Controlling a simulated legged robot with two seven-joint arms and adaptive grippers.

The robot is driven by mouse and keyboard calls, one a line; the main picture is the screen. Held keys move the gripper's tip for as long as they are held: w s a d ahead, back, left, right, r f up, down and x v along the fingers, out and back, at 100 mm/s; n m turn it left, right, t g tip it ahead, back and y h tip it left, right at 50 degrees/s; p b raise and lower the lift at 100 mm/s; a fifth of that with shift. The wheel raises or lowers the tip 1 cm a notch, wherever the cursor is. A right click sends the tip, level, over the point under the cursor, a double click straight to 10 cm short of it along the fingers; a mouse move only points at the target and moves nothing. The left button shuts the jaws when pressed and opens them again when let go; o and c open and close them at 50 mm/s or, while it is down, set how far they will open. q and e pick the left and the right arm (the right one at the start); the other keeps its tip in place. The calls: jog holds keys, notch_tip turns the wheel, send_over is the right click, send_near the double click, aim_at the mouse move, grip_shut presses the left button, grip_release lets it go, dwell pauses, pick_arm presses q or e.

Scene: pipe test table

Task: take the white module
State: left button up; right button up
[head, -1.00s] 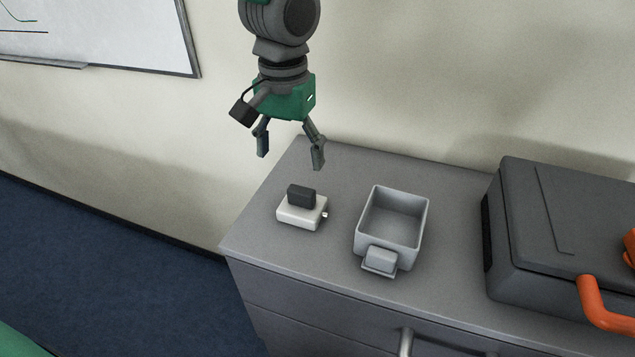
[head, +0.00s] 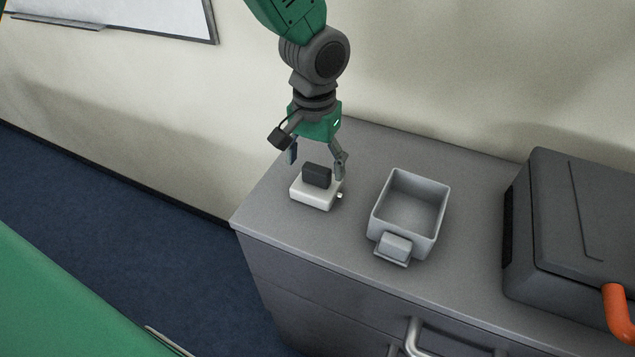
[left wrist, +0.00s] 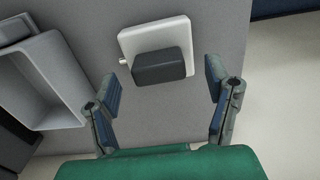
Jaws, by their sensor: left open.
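The white module (head: 311,194) is a flat white block with a dark grey block (head: 317,175) on top and a small stub on its right side. It lies on the grey cabinet top near its left edge. In the left wrist view the white module (left wrist: 153,34) is partly covered by its dark block (left wrist: 158,66), which lies ahead of and between the fingers. My left gripper (head: 316,165) is open and empty, pointing down, just above and behind the module. It also shows in the left wrist view (left wrist: 163,88). Contact with the module cannot be told. My right gripper is not in view.
An empty grey open bin (head: 411,208) with a front tab stands right of the module. A dark case (head: 580,225) with an orange handle stands at the far right. The cabinet top (head: 290,232) is clear in front of the module. A wall rises behind.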

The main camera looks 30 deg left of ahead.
aim_at(317, 168)
pick_arm(q)
notch_tip(317, 168, down, 3)
jog(key=shift+w+a+r, duration=0.1)
jog(key=shift+a, duration=0.05)
jog(key=shift+w+f, duration=0.1)
jog(key=shift+f, duration=0.3)
jog(key=shift+d+r, duration=0.1)
jog(key=shift+d, duration=0.25)
jog(key=shift+c, duration=0.5)
jog(key=shift+d, duration=0.1)
jog(key=c, duration=1.3)
jog(key=shift+c, duration=0.4)
